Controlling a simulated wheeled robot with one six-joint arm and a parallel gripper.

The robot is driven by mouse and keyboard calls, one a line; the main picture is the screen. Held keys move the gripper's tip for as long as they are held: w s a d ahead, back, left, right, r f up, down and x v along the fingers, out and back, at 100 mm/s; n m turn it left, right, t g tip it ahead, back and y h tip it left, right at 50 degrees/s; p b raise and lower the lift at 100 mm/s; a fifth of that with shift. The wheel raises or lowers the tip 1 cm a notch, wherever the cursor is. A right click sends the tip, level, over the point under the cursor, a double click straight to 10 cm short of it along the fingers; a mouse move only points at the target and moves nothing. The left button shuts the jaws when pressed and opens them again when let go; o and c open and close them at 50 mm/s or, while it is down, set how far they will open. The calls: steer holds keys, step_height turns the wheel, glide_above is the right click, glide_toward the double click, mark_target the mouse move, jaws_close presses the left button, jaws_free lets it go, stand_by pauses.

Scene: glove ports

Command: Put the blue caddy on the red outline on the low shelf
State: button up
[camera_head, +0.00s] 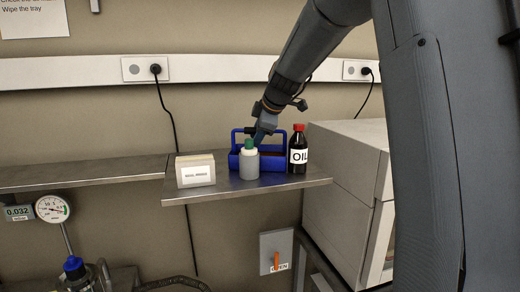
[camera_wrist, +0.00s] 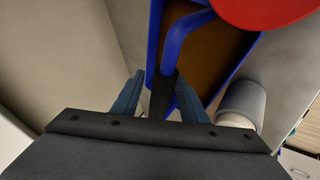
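The blue caddy (camera_head: 270,182) stands on a metal shelf (camera_head: 215,192) in the head view, behind a grey bottle with a green cap. In the wrist view its blue wall (camera_wrist: 154,38) and brown inside show, with a black grip (camera_wrist: 163,92) on the blue handle. My gripper (camera_head: 263,130) is at the caddy's handle. In the wrist view my gripper's (camera_wrist: 158,92) two blue fingers stand on either side of the grip, with a narrow gap at the left finger. The red outline does not show in either view.
The grey bottle (camera_head: 249,164) stands close in front of the caddy. A dark oil bottle (camera_head: 298,155) with a red cap stands close at its right. A white box (camera_head: 195,171) is at the left. Another shelf (camera_head: 80,174) on the left is bare. A grey cabinet (camera_head: 345,185) stands right.

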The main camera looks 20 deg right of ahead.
jaws_close()
steer(key=shift+r, duration=0.1)
stand_by(1.3)
